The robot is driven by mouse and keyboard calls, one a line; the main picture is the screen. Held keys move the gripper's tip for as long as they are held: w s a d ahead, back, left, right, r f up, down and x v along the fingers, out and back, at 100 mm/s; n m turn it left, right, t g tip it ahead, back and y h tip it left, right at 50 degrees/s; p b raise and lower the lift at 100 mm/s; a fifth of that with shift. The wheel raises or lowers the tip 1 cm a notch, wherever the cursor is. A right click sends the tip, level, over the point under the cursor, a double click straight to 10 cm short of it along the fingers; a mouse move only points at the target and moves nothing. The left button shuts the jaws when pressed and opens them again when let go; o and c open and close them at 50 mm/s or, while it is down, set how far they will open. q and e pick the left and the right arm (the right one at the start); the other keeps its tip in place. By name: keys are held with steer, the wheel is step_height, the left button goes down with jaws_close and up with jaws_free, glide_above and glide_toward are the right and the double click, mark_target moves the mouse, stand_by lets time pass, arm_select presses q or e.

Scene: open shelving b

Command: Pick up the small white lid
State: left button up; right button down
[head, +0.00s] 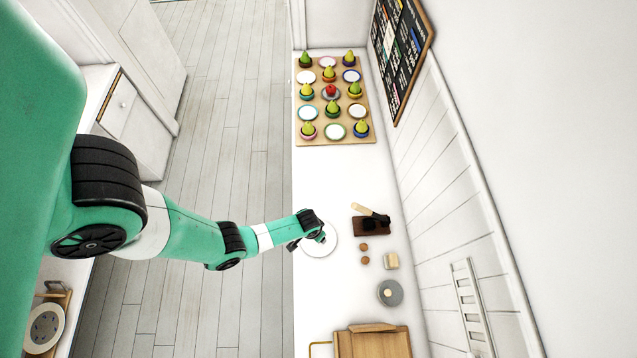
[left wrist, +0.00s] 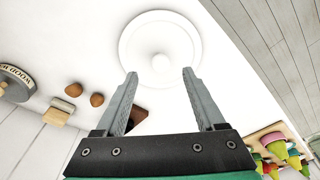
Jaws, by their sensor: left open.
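The small white lid (head: 325,249) lies on the white counter in the head view, partly hidden under my left gripper. In the left wrist view the lid (left wrist: 160,28) is a round white disc with a raised rim and a small round knob (left wrist: 161,62) in its middle. My left gripper (left wrist: 160,76) is open and empty. In the head view my left gripper (head: 318,238) is over the lid. In the left wrist view its two fingertips stand on either side of the knob, near the lid's edge. I cannot tell how high they are above it. My right gripper is not in view.
A wooden board (head: 362,137) with pears on coloured saucers stands at the far end of the counter (head: 340,180).

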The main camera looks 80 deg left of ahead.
arm_select(q)
steer(key=f+b, duration=0.2)
steer(key=f, duration=0.1)
steer(key=w+f+b, duration=0.1)
steer(key=f, duration=0.1)
steer(key=shift+a, duration=0.35)
steer(key=shift+s, duration=0.1)
steer(key=shift+c, duration=0.2)
jaws_close()
